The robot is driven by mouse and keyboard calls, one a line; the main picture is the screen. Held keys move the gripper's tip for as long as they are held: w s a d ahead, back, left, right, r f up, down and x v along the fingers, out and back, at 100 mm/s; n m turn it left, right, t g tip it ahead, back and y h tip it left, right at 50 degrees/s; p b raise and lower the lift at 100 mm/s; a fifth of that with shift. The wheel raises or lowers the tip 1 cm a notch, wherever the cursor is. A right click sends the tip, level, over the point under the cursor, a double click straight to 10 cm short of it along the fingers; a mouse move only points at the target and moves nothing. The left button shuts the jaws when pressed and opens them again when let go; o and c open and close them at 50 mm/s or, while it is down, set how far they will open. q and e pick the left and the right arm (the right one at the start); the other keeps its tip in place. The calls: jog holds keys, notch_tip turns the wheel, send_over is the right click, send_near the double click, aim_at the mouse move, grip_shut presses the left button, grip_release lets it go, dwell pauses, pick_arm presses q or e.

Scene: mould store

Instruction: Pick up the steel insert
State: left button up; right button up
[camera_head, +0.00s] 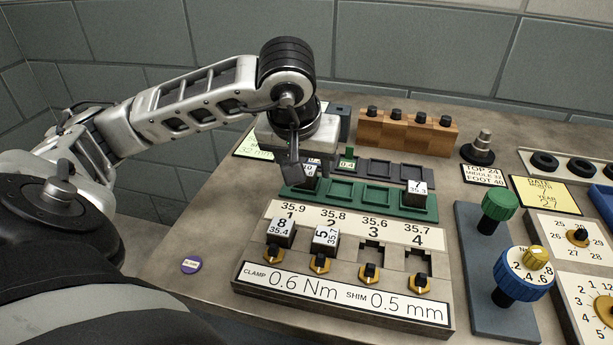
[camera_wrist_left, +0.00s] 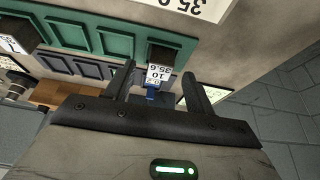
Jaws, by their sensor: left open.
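Several dark steel inserts with white number labels are in view. One, labelled 10 and 35.6 in the left wrist view (camera_wrist_left: 158,70), sits at the left end of the green tray (camera_head: 433,210); in the head view my gripper partly hides it. Insert 7 (camera_head: 417,189) is at the tray's right end. Inserts 8 (camera_head: 281,232) and 5 (camera_head: 325,241) sit in slots 1 and 2 of the front fixture. My left gripper (camera_head: 291,172) is open, pointing down above the tray's left end. In the wrist view its fingers (camera_wrist_left: 160,86) appear either side of insert 10; contact cannot be told.
The front fixture (camera_head: 340,298) has empty slots 3 and 4 and orange clamp knobs. A dark tray (camera_head: 410,171) and a wooden block with black knobs (camera_head: 405,136) stand behind the green tray. A blue-grey plate with green and blue knobs (camera_head: 485,270) is at right. The table's left side is mostly clear.

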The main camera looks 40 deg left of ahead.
pick_arm(q)
jog(key=shift+x, duration=1.15)
grip_shut()
jog(key=shift+r, duration=0.15)
